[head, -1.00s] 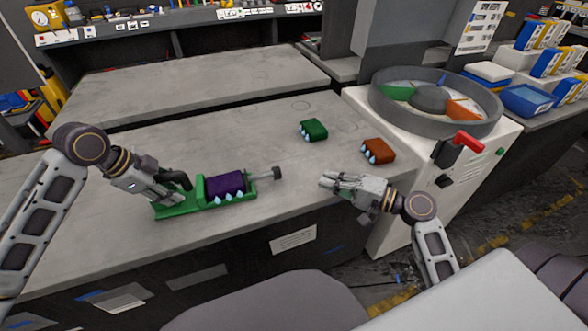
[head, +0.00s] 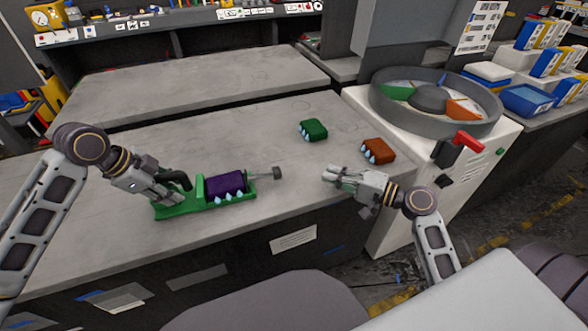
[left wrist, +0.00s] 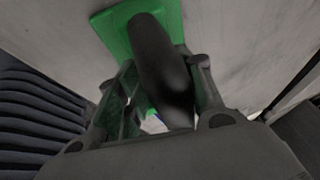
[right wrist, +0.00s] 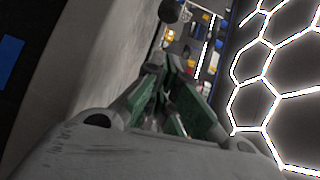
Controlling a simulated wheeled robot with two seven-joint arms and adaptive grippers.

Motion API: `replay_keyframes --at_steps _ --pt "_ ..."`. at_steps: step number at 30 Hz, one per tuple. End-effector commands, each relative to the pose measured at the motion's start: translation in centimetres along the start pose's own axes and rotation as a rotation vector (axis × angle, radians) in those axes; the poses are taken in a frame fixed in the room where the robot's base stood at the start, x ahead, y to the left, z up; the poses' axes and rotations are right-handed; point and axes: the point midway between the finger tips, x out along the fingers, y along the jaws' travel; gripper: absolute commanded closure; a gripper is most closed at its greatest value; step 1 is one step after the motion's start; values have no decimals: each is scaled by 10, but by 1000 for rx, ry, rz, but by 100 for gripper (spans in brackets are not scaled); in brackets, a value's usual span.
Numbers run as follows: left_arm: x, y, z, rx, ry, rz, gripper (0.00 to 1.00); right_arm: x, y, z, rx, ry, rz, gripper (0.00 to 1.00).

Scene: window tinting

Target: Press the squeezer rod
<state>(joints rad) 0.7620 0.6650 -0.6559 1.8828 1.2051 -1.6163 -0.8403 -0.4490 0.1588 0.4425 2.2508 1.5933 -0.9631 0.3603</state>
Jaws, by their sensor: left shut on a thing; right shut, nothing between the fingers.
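The green squeezer (head: 206,209) lies on the grey bench with a purple pouch (head: 225,184) in its cradle and pale blue drop-shaped tips along the pouch's front edge. Its grey rod (head: 265,174) sticks out to the right and ends in a round knob. My left gripper (head: 178,192) is shut on the squeezer's black handle (head: 181,178), which also shows between the fingers in the left wrist view (left wrist: 162,65). My right gripper (head: 330,175) is shut and empty, to the right of the knob and apart from it. A dark round shape, perhaps the knob, shows at the top of the right wrist view.
A green pouch (head: 313,130) and an orange pouch (head: 378,151) lie on the bench to the right. A white machine (head: 400,225) with a round grey drum (head: 435,128) and a red lever (head: 468,140) stands beyond the bench's right end. The bench behind the squeezer is clear.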

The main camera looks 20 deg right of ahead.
Motion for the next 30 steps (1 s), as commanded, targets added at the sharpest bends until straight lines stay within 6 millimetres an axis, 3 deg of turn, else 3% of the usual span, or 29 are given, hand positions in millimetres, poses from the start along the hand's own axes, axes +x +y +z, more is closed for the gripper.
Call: replay_keyframes --at_steps 23,30 --pt "1 0 1 -1 -2 1 100 83 -1 0 0 0 -3 100" --pt "1 0 1 -1 -2 1 100 102 0 20 1 -1 0 100"
